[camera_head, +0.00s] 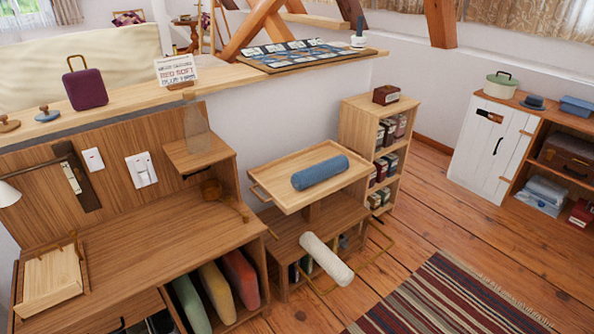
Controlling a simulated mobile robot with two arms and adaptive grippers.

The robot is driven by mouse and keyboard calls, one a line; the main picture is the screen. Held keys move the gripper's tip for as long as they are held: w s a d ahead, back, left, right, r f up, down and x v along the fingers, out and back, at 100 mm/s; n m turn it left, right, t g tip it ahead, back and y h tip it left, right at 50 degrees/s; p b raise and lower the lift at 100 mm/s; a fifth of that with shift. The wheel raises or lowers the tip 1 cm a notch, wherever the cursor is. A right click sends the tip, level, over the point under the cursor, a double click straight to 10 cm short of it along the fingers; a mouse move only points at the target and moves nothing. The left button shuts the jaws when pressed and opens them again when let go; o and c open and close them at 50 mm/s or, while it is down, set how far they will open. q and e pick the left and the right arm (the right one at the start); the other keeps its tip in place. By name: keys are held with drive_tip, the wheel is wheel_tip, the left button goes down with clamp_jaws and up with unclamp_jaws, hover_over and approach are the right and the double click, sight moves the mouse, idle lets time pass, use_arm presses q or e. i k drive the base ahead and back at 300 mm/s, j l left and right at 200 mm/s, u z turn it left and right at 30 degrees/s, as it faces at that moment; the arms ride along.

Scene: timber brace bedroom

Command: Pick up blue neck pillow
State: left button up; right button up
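The blue neck pillow (319,173) is a rolled, cylinder-shaped cushion. It lies on its side on a light wooden tray (292,199), near the middle of the picture. The tray has a low rim and rests on top of a small wooden shelf unit (318,222). The pillow's upper side is clear and nothing covers it. Neither of my grippers shows in the head view.
A cream roll (326,258) sits on a brass-coloured rail in front of the shelf unit. A wooden desk (150,252) stands at the left, with a small raised shelf (198,152). A bookcase (360,121) stands behind right. Open floor and a striped rug (450,300) lie right.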

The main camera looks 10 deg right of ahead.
sight(301, 180)
drive_tip(key=i+l+u, duration=0.25)
drive_tip(key=u, duration=0.15)
drive_tip(key=i+l+u, duration=0.15)
drive_tip(key=l+u, duration=0.25)
drive_tip(key=i+l+u, duration=0.1)
drive_tip(key=l+u, duration=0.35)
